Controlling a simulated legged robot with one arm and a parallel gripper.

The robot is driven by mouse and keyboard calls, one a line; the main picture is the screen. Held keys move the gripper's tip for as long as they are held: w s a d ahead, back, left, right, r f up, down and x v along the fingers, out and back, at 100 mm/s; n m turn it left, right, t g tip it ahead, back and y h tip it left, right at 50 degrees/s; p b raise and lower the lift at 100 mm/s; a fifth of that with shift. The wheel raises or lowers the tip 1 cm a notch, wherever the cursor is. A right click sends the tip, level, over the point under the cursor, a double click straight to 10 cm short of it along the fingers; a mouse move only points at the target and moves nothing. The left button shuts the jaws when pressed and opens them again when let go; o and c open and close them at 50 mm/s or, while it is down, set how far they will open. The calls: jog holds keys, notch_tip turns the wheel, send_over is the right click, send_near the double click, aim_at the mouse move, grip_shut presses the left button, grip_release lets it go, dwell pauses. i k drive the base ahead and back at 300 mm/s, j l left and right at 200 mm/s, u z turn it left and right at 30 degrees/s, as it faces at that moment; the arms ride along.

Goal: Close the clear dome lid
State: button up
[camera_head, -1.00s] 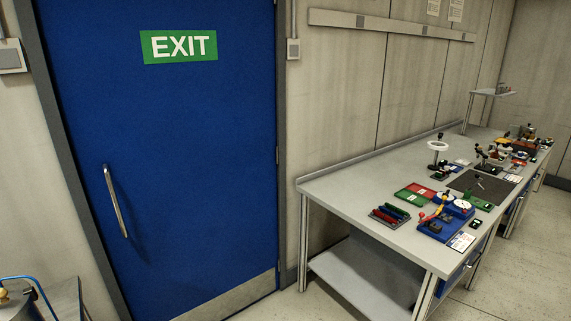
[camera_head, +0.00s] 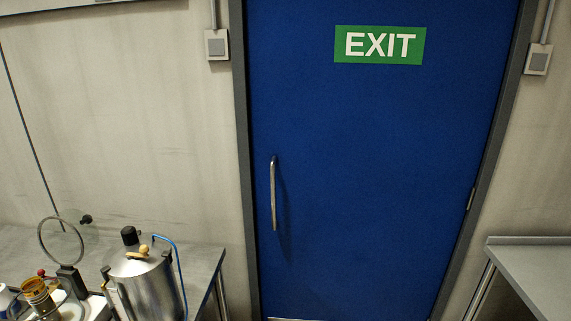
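In the head view at the lower left, a grey ring (camera_head: 42,243) stands tilted up, roughly upright, above small apparatus on a bench. A black knob (camera_head: 86,219) sits to its right, with a faint clear surface seeming to join the two. This looks like the clear dome lid standing open, though its clear wall is hard to make out. A dark bracket (camera_head: 68,275) is below the ring. My gripper is not in view.
A steel pot (camera_head: 150,290) with a black cap and blue tube stands right of the ring on the left bench (camera_head: 207,258). An amber-and-metal part (camera_head: 38,295) is at the lower left. A blue exit door (camera_head: 370,180) fills the middle; another bench (camera_head: 530,265) is at right.

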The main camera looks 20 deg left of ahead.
aim_at(87, 219)
jog(key=i+u, duration=0.25)
jog(key=u, duration=0.25)
jog(key=i+l+u, duration=0.1)
jog(key=i+u, duration=0.15)
jog(key=u, duration=0.25)
jog(key=i+l+u, duration=0.15)
jog(key=u, duration=0.3)
jog(key=i+l+u, duration=0.3)
jog(key=u, duration=0.2)
jog(key=i+l+u, duration=0.35)
jog(key=l+u, duration=0.35)
jog(key=i+l+u, duration=0.2)
jog(key=l+u, duration=0.15)
jog(key=i+l+u, duration=0.1)
jog(key=l+u, duration=0.25)
jog(key=l, duration=0.1)
